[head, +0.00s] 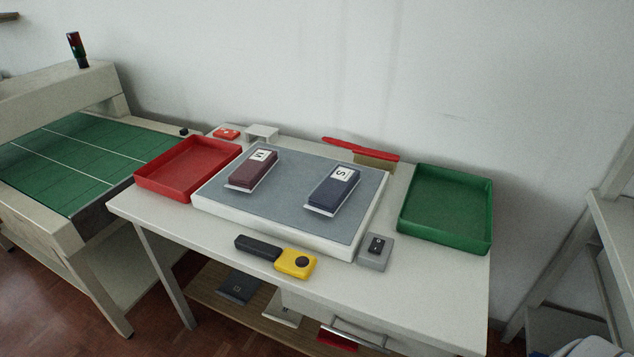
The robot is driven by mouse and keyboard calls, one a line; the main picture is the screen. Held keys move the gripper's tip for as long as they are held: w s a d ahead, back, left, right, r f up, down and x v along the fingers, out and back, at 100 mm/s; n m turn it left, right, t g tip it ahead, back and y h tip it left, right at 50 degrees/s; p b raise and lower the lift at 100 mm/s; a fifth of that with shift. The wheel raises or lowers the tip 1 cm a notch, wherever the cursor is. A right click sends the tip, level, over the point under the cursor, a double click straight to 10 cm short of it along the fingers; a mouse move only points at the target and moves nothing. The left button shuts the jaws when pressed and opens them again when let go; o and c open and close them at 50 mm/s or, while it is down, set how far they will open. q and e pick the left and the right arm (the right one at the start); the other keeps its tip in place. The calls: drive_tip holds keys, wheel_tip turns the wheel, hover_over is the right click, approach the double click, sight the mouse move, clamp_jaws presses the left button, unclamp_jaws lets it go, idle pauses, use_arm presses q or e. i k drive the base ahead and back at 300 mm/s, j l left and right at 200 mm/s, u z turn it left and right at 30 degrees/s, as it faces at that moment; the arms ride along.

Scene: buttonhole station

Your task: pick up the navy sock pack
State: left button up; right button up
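The navy sock pack (335,190) lies on the right half of a grey-topped raised board (290,215) in the head view. It has a white label marked S at its far end and a pale edge along its near end. A maroon pack (254,170) with a white label lies to its left on the same board, apart from it. Neither of my grippers shows in the head view.
A red tray (177,186) stands left of the board and a green tray (424,235) right of it. A black-and-yellow device (294,263) and a grey switch box (373,259) sit in front. A red-handled brush (360,148) lies behind. A green conveyor (75,165) stands left.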

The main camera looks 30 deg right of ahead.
sight(330, 194)
drive_tip(key=i+j+z, duration=0.2)
drive_tip(key=z, duration=0.25)
drive_tip(key=i+j+z, duration=0.1)
drive_tip(key=j+z, duration=0.15)
drive_tip(key=z, duration=0.25)
